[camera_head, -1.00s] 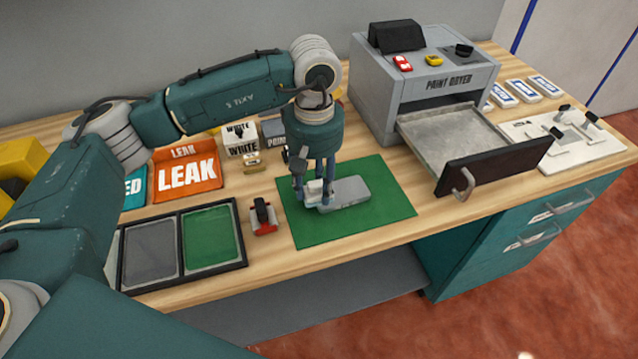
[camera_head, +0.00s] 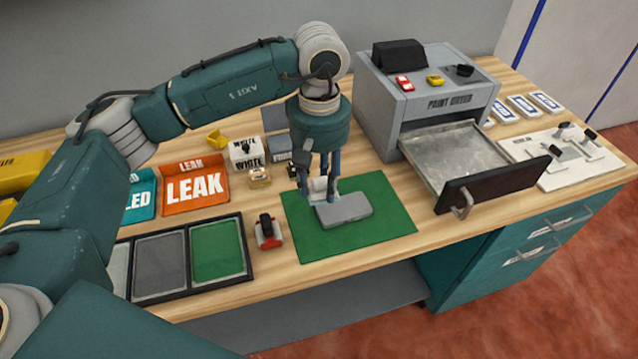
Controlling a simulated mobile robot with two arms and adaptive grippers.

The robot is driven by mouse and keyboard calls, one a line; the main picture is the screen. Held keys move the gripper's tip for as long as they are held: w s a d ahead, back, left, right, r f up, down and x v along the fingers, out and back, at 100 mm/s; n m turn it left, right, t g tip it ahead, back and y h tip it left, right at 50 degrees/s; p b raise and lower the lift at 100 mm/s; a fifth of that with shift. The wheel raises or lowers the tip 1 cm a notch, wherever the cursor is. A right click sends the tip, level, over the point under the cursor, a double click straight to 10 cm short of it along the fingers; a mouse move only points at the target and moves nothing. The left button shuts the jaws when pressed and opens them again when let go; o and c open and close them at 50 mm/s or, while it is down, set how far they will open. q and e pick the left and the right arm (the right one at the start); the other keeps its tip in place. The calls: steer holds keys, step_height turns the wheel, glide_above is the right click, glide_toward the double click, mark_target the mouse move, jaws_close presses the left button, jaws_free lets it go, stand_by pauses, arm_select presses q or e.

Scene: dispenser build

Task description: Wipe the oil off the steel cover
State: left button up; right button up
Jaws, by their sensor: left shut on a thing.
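The steel cover (camera_head: 345,209) is a flat grey plate with rounded corners. It lies on the green mat (camera_head: 385,230) on the bench. My left gripper (camera_head: 321,192) points down at the cover's far left end, shut on a small white cloth-like piece (camera_head: 318,187). The piece is at the cover's edge; I cannot tell whether it touches the cover. No oil can be made out on the cover at this size. My right gripper is not in view.
A paint dryer (camera_head: 425,100) with its drawer (camera_head: 455,165) pulled out stands right of the mat. A red-and-black tool (camera_head: 267,232) and a tray with coloured compartments (camera_head: 245,262) lie left. Orange LEAK bin (camera_head: 195,205) and small white box (camera_head: 245,155) stand behind.

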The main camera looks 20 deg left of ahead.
arm_select(q)
steer(key=shift+r+p, duration=0.5)
steer(key=shift+r, duration=1)
